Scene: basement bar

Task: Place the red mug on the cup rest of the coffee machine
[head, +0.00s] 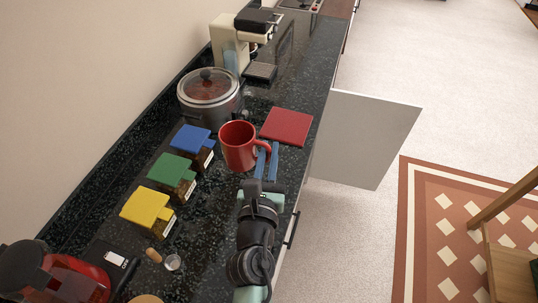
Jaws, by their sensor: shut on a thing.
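The red mug (238,147) is upright over the dark counter, just beyond my gripper. My gripper (267,158) has its blue fingers at the mug's right side, shut on its handle. I cannot tell exactly how high the mug is above the counter. The cream coffee machine (228,47) stands at the far end against the wall. Its cup rest (261,72) is the low tray with a grey plate in front of it and looks empty.
A glass-lidded pot (209,94) stands between the mug and the machine. A red square board (287,126) lies right of the mug. An open cabinet door (364,138) juts out right below the counter.

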